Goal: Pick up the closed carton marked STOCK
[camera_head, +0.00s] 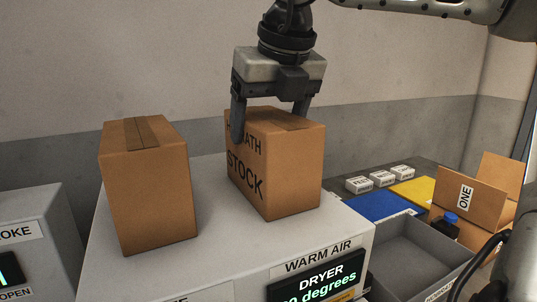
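The closed carton marked STOCK (296,172) stands upright on the grey top of the dryer unit (212,248). It is brown with taped flaps, and large black letters cover its left face. My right gripper (270,125) points down over it, one finger in front of the lettered face and the other at the far side, partly hidden behind the top edge. The fingers are spread about the carton's width; I cannot tell whether both touch it. The gripper hides part of the upper word. My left gripper is not in view.
A second closed carton (150,195), with no lettering visible, stands to the left on the same top. At the right are a grey tray (400,262), blue (383,207) and yellow (415,191) mats, small white boxes (381,178) and an open carton labelled ONE (480,208).

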